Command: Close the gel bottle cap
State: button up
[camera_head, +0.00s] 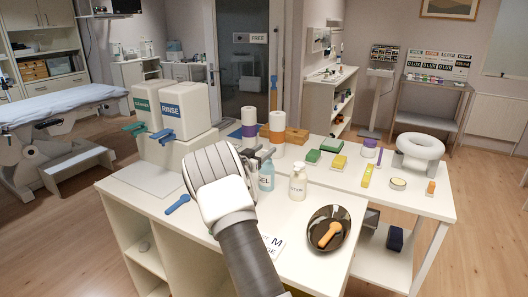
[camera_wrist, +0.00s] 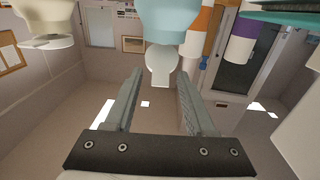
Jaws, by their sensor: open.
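The gel bottle (camera_head: 266,180) is pale teal with a partly hidden "GEL" label and stands upright on the white table, behind my gripper (camera_head: 262,154). In the wrist view, which looks upside down, the teal bottle (camera_wrist: 168,18) is cut off by the top edge. Its white cap (camera_wrist: 160,62) points towards my gripper (camera_wrist: 160,75). My two fingers are apart, one on each side of the cap in the picture; I cannot tell whether either touches it. The cap's hinge and exact angle are not clear. In the head view my gripper hides the bottle's top.
A cream pump bottle (camera_head: 298,184) stands close to the right of the gel bottle. A dark bowl (camera_head: 343,243) with an orange tool is in front on the right. Two dispensers (camera_head: 190,105) and wrapped rolls (camera_head: 249,128) stand behind. A blue spoon-like tool (camera_head: 178,204) lies left.

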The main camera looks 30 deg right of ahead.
grip_shut()
jog(key=shift+f, duration=0.1)
jog(key=f+h+b, duration=0.1)
jog(key=b, duration=0.2)
jog(key=shift+s+a, duration=0.1)
jog(key=shift+a, duration=0.05)
jog(key=t+h+b, duration=0.1)
jog(key=b, duration=0.2)
jog(key=f+h+b, duration=0.1)
jog(key=b, duration=0.3)
jog(key=shift+s+a+t+h, duration=0.2)
jog(key=shift+a+t+h, duration=0.1)
jog(key=shift+a+t, duration=0.1)
jog(key=shift+r, duration=0.1)
